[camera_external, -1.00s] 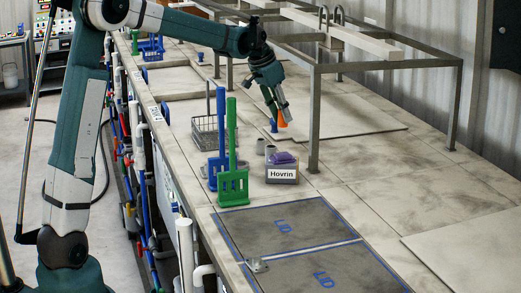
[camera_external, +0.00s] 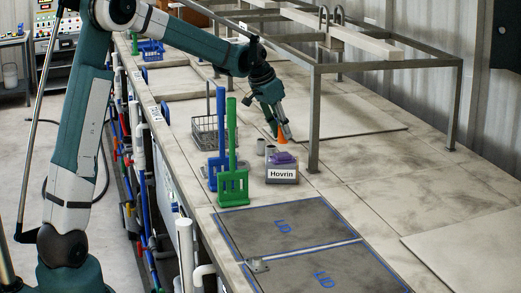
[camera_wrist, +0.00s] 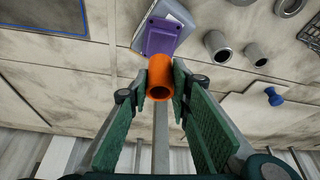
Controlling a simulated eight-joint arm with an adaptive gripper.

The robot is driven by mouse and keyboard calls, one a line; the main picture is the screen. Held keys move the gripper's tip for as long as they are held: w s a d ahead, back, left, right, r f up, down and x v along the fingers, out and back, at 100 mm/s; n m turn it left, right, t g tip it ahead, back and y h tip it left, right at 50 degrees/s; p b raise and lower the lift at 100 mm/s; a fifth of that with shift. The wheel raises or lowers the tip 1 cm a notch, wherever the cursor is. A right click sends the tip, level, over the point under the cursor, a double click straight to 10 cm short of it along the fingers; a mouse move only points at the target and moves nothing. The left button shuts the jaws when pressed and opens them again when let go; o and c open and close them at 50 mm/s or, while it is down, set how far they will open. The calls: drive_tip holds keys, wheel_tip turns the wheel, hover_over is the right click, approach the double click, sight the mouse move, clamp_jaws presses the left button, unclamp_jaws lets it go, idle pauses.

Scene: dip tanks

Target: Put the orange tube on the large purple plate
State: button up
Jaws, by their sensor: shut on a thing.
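My gripper (camera_external: 285,132) is shut on the orange tube (camera_external: 283,140) and holds it above the bench, behind the box labelled Hovrin. In the wrist view the orange tube (camera_wrist: 160,82) sits between my two fingertips, with its open end facing the camera.
Grey cylinders (camera_external: 270,151) stand left of the box. Green (camera_external: 232,185) and blue (camera_external: 213,172) upright racks and a wire basket (camera_external: 203,135) stand further left. A metal frame post (camera_external: 314,120) rises close on the right. A blue knob (camera_wrist: 273,97) shows in the wrist view.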

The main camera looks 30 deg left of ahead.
drive_tip(key=shift+f, duration=2.05)
drive_tip(key=shift+f, duration=0.2)
drive_tip(key=o, duration=0.9)
drive_tip(key=shift+r, duration=0.15)
drive_tip(key=v, duration=1.2)
drive_tip(key=shift+s, duration=0.1)
